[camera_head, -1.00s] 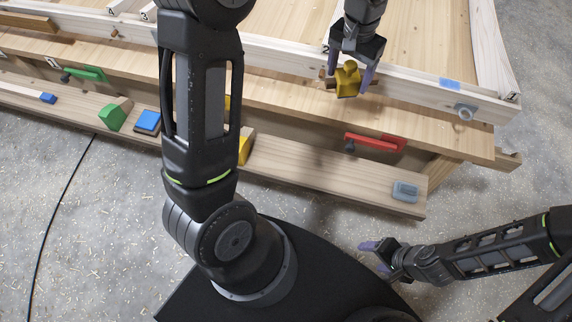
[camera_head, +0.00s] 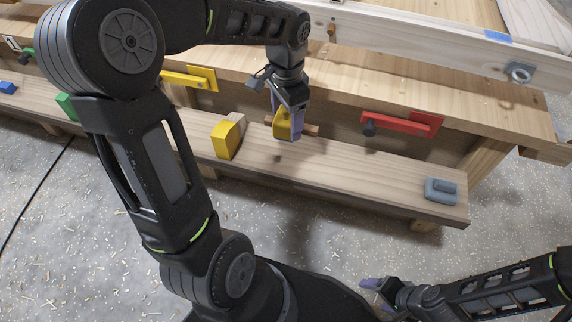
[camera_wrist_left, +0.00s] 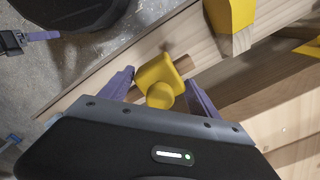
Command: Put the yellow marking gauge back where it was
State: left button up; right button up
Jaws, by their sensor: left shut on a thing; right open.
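The yellow marking gauge (camera_head: 281,122) has a yellow head and a wooden beam that sticks out to the side. My left gripper (camera_head: 287,122) is shut on its head, pointing down over the lower plank (camera_head: 350,173). I cannot tell whether the gauge touches the plank. In the left wrist view, the gauge head (camera_wrist_left: 158,80) is between the purple fingers of my left gripper (camera_wrist_left: 160,90). My right gripper (camera_head: 373,288) is open and empty at the lower right, over the floor in front of the bench.
A yellow and wooden block (camera_head: 226,138) stands on the plank left of the gauge. A yellow tool (camera_head: 190,79) and a red tool (camera_head: 400,123) are on the bench front. A grey-blue object (camera_head: 441,190) lies near the plank's right end. Plank between gauge and grey-blue object is clear.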

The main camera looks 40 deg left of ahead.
aim_at(286, 131)
pick_arm(q)
jog(key=shift+f+b, duration=0.65)
jog(key=shift+f, duration=1.85)
jog(key=shift+f+b, duration=0.75)
jog(key=shift+f, duration=1.75)
jog(key=shift+f, duration=0.1)
jog(key=o, duration=1.3)
